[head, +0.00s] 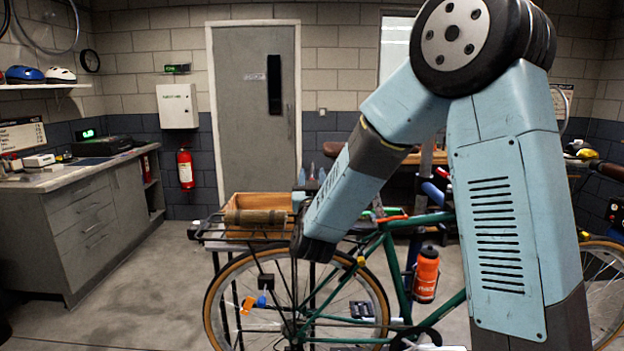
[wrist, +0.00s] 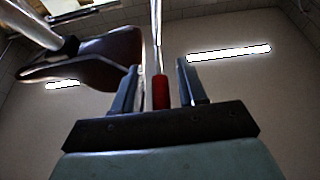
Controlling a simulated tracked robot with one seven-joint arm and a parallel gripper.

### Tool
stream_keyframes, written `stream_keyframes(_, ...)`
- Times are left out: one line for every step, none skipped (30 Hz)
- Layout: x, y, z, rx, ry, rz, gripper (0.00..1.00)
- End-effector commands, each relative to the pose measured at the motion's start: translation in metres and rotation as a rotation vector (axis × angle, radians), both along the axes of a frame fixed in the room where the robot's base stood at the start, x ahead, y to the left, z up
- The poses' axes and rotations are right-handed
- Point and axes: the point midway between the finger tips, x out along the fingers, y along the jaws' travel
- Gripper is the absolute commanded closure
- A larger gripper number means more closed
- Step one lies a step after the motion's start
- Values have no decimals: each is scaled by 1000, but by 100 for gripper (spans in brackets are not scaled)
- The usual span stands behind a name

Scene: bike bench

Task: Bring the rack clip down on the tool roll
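The tool roll (head: 255,216) is a tan-brown roll lying across the rear rack (head: 238,235) of the green bicycle. In the wrist view, my gripper (wrist: 157,85) has its two fingers apart. A red grip (wrist: 160,92) on a thin bright metal rod, seemingly part of the rack clip, shows between the fingers, with a visible gap on each side. Whether it is level with the fingertips or beyond them I cannot tell. In the head view my arm's end is just right of the roll, and I cannot make out the clip there.
The brown saddle (wrist: 108,58) is close on the left in the wrist view. The green frame (head: 392,265), rear wheel (head: 214,303) and an orange bottle (head: 426,275) are close to my arm. A wooden box (head: 262,199) stands behind the roll. Floor at left is clear.

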Motion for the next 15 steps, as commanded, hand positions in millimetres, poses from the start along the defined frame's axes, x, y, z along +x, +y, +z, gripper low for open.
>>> stream_keyframes(0,1,0,1,0,1,64)
stream_keyframes(0,1,0,1,0,1,66)
stream_keyframes(0,1,0,0,0,2,70)
stream_keyframes(0,1,0,0,0,2,73)
stream_keyframes(0,1,0,0,0,2,76)
stream_keyframes(0,2,0,0,0,2,80)
stream_keyframes(0,2,0,0,0,2,83)
stream_keyframes(0,2,0,0,0,2,86)
stream_keyframes(-1,2,0,0,0,2,89)
stream_keyframes(-1,2,0,0,0,2,92)
stream_keyframes(-1,2,0,0,0,2,95)
stream_keyframes(-1,2,0,0,0,2,99)
stream_keyframes(-1,2,0,0,0,3,100)
stream_keyframes(-1,2,0,0,0,3,100)
stream_keyframes(-1,2,0,0,0,3,100)
